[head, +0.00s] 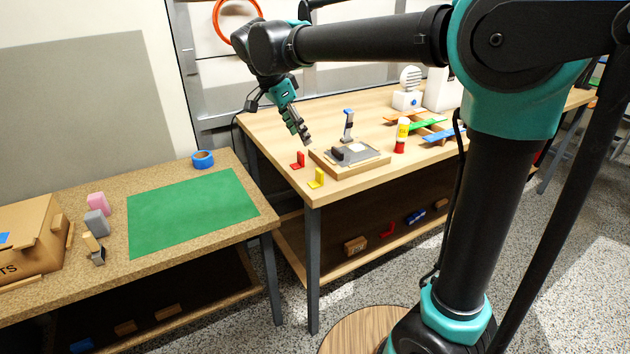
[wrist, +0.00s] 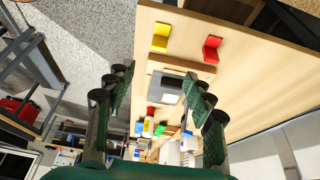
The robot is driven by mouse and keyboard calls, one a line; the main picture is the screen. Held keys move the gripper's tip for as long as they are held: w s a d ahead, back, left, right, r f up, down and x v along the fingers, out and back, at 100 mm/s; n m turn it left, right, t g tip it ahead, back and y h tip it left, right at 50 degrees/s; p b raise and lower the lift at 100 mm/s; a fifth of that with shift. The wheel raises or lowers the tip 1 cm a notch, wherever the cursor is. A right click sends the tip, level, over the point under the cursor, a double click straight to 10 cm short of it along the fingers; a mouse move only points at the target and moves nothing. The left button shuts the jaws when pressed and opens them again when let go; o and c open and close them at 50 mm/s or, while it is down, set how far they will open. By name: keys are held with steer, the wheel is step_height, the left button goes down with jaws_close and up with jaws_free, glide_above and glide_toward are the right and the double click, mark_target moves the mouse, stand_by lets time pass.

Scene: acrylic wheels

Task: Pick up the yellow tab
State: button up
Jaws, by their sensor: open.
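The yellow tab (head: 317,179) is a small L-shaped piece near the front left corner of the right-hand wooden table. It also shows in the wrist view (wrist: 160,37), near the table edge and beyond my fingertips. A similar red tab (head: 298,160) stands just behind it and to its left, and it shows in the wrist view (wrist: 211,49) to the right of the yellow one. My gripper (head: 305,138) is open and empty, pointing down above the table, apart from both tabs. Its two fingers spread wide in the wrist view (wrist: 158,85).
A wooden tray (head: 375,165) holding a grey device sits right beside the yellow tab. The left table carries a green mat (head: 190,212) and a blue tape roll (head: 203,159).

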glide_above(318, 173)
steer(key=a, duration=0.2)
steer(key=f, duration=0.9)
steer(key=shift+s+d+f, duration=0.15)
steer(key=shift+s+f, duration=0.2)
steer(key=shift+f, duration=0.05)
steer(key=shift+x, duration=3)
steer(key=shift+s, duration=0.15)
steer(key=c, duration=0.9)
